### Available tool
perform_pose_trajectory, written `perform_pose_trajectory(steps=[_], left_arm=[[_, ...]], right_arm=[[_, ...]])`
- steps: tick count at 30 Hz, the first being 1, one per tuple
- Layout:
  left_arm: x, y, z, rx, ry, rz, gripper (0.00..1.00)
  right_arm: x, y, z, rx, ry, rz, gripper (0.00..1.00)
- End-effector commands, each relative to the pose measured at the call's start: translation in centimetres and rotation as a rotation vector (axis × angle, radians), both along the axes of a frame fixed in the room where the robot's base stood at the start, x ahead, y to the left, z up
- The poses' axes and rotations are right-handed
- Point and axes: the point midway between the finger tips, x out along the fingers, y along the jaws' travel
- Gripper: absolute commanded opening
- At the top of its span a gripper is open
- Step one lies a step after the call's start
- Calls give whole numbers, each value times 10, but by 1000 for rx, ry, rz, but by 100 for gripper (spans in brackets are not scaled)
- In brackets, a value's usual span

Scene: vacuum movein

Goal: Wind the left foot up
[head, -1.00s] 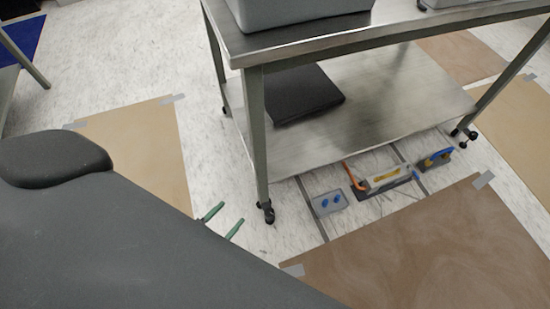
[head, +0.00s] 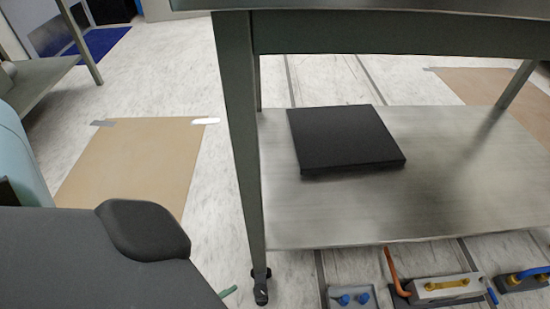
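The steel table's near left leg (head: 242,150) stands upright in the middle left of the head view. At its bottom is a small black foot (head: 261,290) on the floor, near the lower picture edge. Its fine detail is too small to tell. A green fingertip (head: 228,292), which I take as my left gripper's, shows just left of the foot and apart from it in the picture. The rest of that gripper is hidden behind my dark grey body part, so its opening cannot be told. My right gripper is out of view.
A black flat slab (head: 345,138) lies on the table's lower shelf (head: 450,215). A tan floor sheet (head: 135,160) lies left.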

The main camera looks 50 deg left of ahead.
Motion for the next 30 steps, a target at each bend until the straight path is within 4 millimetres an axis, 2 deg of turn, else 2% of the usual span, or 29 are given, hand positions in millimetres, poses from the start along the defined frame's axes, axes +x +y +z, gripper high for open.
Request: perform_pose_trajectory(steps=[1,3,14,24,30], left_arm=[[-2,-1,-8,-3,7,2,61],[-3,-2,-12,-4,13,3,61],[0,-4,-13,-7,14,4,61],[47,-10,-13,-7,13,4,61],[67,-13,-14,-7,15,4,61]], right_arm=[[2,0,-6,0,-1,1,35],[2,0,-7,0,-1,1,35],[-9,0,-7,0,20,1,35],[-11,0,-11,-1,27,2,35],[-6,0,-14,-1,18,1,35]])
